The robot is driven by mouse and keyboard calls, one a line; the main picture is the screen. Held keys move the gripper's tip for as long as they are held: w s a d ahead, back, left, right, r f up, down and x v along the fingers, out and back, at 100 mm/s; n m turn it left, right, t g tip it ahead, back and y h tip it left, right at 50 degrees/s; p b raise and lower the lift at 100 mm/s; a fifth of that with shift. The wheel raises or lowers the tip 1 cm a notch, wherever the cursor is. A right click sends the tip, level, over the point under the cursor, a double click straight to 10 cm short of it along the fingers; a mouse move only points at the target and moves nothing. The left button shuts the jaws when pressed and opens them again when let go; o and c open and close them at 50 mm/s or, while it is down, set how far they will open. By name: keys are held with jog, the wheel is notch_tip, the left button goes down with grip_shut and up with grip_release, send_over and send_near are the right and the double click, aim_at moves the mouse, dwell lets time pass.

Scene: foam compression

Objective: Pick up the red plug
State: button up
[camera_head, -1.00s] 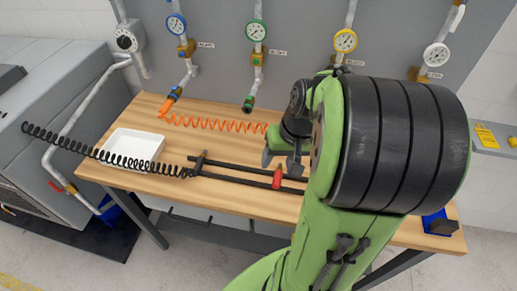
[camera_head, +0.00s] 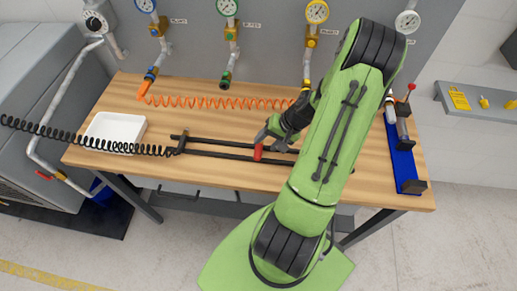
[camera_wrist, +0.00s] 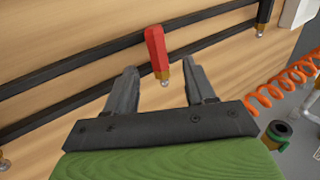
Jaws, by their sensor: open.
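The red plug (camera_head: 258,153) sits at the black rails (camera_head: 225,153) on the wooden table. In the wrist view the red plug (camera_wrist: 156,48) has a brass-coloured lower end with a small silver tip. It shows just beyond my gripper (camera_wrist: 157,84), between the lines of its two fingers. My gripper is open and empty, with its fingers apart on either side of the plug's tip. In the head view my gripper (camera_head: 268,138) is close to the plug. I cannot tell whether the fingers touch it.
A white tray (camera_head: 91,131) stands on the table's left. A black coiled hose (camera_head: 60,134) crosses it to the rails. An orange coiled hose (camera_head: 215,102) runs behind, below several gauges. A blue fixture (camera_head: 405,165) stands at the right. The front of the table (camera_head: 235,178) is clear.

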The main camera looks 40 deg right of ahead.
aim_at(260, 147)
jog(key=x, duration=0.4)
jog(key=shift+d, duration=0.1)
grip_shut()
jog(key=shift+r, duration=0.1)
